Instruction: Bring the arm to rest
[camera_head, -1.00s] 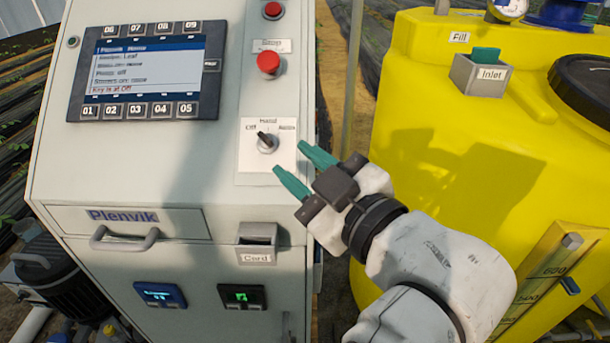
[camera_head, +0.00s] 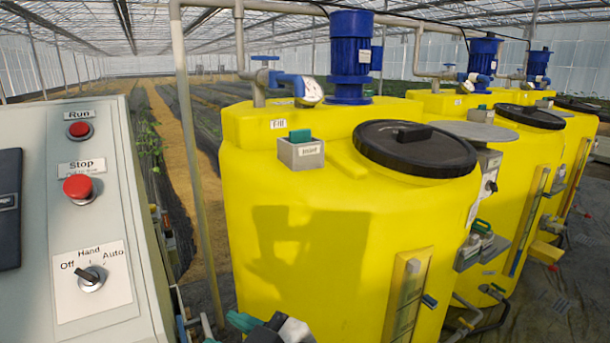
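My gripper (camera_head: 228,330) shows only in part at the bottom edge, right of the grey control panel and in front of the yellow tank. One teal finger is clear and a bit of the other shows at the picture's edge, apart from it. Nothing is seen between them. The rest of my arm is mostly out of view. The selector switch (camera_head: 91,279) on the panel has its dark handle turned up and left, towards Off. My gripper is apart from it.
The panel (camera_head: 118,215) carries a red Run button (camera_head: 79,130) and a red Stop button (camera_head: 78,187). More tanks stand right. A thin post (camera_head: 190,150) rises between panel and tank.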

